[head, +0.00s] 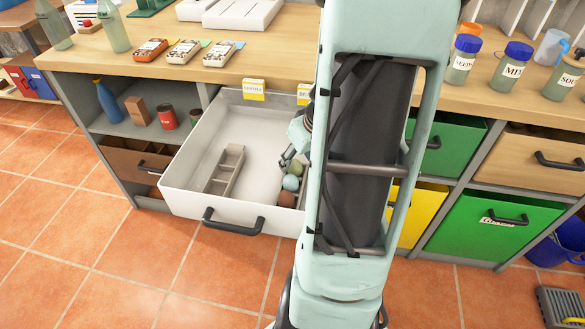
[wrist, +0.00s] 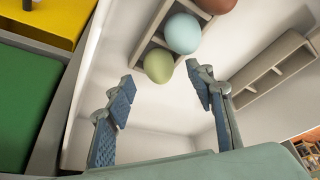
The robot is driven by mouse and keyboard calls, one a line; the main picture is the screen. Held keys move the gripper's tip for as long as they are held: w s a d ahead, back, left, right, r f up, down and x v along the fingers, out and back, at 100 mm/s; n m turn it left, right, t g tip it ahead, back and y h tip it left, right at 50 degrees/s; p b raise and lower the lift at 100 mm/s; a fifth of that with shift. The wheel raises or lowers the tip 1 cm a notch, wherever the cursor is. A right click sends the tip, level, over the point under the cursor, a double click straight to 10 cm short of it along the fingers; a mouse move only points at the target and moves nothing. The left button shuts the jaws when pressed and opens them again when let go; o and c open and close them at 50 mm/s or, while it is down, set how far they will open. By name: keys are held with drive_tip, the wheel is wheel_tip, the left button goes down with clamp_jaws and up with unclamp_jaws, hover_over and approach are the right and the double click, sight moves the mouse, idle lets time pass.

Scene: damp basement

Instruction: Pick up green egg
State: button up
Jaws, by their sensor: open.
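The green egg (head: 296,168) sits in the open white drawer (head: 178,172), at the far end of a row of eggs, beside my arm. In the wrist view the green egg (wrist: 158,67) is at the near end of a narrow holder (wrist: 141,45), touching or almost touching the blue egg (wrist: 182,33). My gripper (head: 287,158) is inside the drawer close to the green egg. In the wrist view its two fingers (wrist: 160,79) are spread apart with nothing held; the green egg shows between and just beyond the tips. My arm hides part of the drawer's right side.
A brown egg (head: 286,199) is beyond the blue egg in the row. An empty compartment rack (head: 226,172) lies left in the drawer, whose walls surround my gripper. The counter (head: 290,45) is above. Green (head: 497,225) and yellow (head: 402,215) drawers are at right.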

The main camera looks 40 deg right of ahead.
drive_tip(key=shift+x, duration=1.1)
drive_tip(key=c, duration=0.8)
drive_tip(key=shift+r, duration=0.2)
